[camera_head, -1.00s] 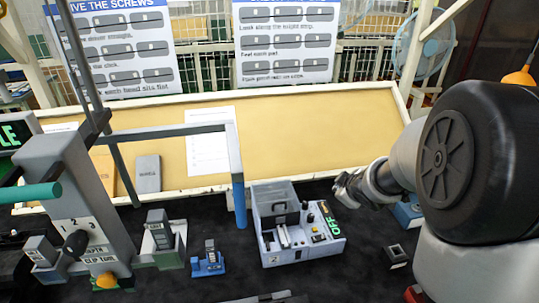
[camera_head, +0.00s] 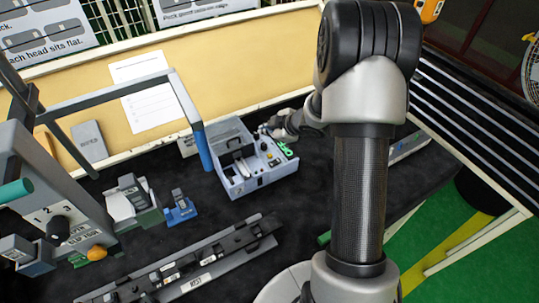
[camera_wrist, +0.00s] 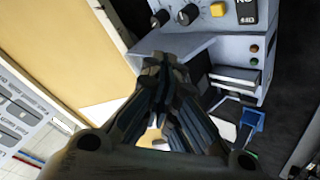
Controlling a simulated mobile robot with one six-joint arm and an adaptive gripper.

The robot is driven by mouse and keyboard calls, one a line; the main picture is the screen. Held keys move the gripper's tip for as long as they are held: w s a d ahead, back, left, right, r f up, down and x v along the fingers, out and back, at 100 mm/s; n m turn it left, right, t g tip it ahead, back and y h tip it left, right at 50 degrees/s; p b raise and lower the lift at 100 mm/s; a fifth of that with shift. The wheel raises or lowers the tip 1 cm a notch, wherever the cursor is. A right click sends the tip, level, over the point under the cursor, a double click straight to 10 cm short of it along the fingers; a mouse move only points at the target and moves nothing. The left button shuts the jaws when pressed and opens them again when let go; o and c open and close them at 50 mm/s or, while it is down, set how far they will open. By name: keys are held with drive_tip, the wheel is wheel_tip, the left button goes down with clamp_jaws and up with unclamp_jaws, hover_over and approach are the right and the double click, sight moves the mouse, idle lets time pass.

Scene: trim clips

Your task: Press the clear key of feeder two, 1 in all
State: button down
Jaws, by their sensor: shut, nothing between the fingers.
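A grey-blue bench unit (camera_head: 245,182) with an open-topped left part, black knobs, a yellow key (camera_head: 263,146) and a lit green display (camera_head: 286,149) stands mid-bench. I cannot read a feeder number on it. In the wrist view a grey panel (camera_wrist: 205,40) shows two dark knobs (camera_wrist: 186,14), a yellow key (camera_wrist: 217,9), a dark display and small green and red buttons (camera_wrist: 254,54). My gripper (camera_head: 268,129) is at the back right of the unit. Its fingers (camera_wrist: 165,62) are shut and empty, overlapping the panel's lower left edge; contact cannot be told.
A grey frame with a blue post (camera_head: 203,150) stands just left of the unit. A labelled rail (camera_head: 190,270) lies in front, and a small blue holder (camera_head: 181,210) stands to the left. A dialled grey stand (camera_head: 50,205) is at far left.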

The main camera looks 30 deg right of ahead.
sight(268, 157)
drive_tip(key=shift+f+b, duration=4.1)
drive_tip(key=shift+f, duration=0.3)
drive_tip(key=shift+f, duration=0.35)
drive_tip(key=shift+f+b, duration=0.55)
drive_tip(key=shift+b, duration=0.05)
drive_tip(key=shift+r+p, duration=0.95)
drive_tip(key=shift+p, duration=0.05)
wheel_tip(268, 157, up, 5)
drive_tip(key=p, duration=0.5)
